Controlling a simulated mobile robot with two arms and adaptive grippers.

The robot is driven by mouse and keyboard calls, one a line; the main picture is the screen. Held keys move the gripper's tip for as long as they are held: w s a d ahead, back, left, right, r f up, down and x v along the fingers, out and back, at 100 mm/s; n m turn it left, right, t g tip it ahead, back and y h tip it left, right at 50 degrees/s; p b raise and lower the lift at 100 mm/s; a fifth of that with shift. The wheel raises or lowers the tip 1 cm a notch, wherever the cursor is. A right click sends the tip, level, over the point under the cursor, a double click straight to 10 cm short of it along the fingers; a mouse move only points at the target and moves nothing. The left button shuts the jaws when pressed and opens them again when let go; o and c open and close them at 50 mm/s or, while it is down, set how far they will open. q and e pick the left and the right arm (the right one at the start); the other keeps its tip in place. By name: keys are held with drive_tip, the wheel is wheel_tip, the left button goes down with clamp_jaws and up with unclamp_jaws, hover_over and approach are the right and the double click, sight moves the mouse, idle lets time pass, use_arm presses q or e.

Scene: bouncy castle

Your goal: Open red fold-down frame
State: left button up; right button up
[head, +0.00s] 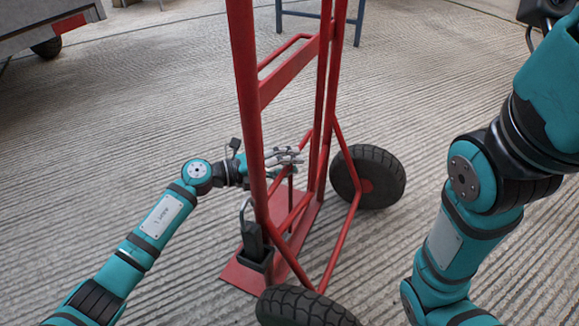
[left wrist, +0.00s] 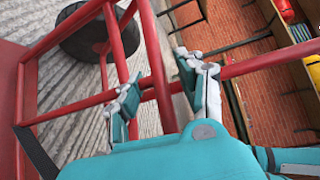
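A red hand truck (head: 243,75) with a tubular frame stands upright in front of me. Thinner red tubes (head: 345,235) slant down towards its wheels; I cannot tell which part is the fold-down frame. My left gripper (head: 287,157) reaches in behind the near upright, at the lower middle of the truck. In the left wrist view its two fingers (left wrist: 158,84) are apart, with a red tube (left wrist: 151,50) running between them. Contact with the tube cannot be made out. My right arm is at the right of the head view; its gripper is out of view.
Two black wheels (head: 367,177) (head: 300,307) flank the truck's base plate (head: 245,277). A black padlock-like part (head: 252,240) is at the near upright's foot. Ribbed floor is clear to the left. A blue-legged stand (head: 320,16) and a grey cart (head: 45,25) are behind.

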use_arm(q)
drive_tip(key=shift+c, duration=0.2)
clamp_jaws()
idle(0.3)
drive_tip(key=shift+a, duration=0.1)
drive_tip(key=w+a+f+b, duration=0.3)
drive_tip(key=a+b, duration=0.2)
drive_tip(key=a, duration=0.4)
drive_tip(key=w+a+f+b, duration=0.3)
drive_tip(key=w+a+b, duration=0.1)
drive_tip(key=a, duration=0.5)
drive_tip(key=shift+w+f+b, duration=0.15)
drive_tip(key=shift+w+b, duration=0.15)
drive_tip(key=shift+b, duration=0.35)
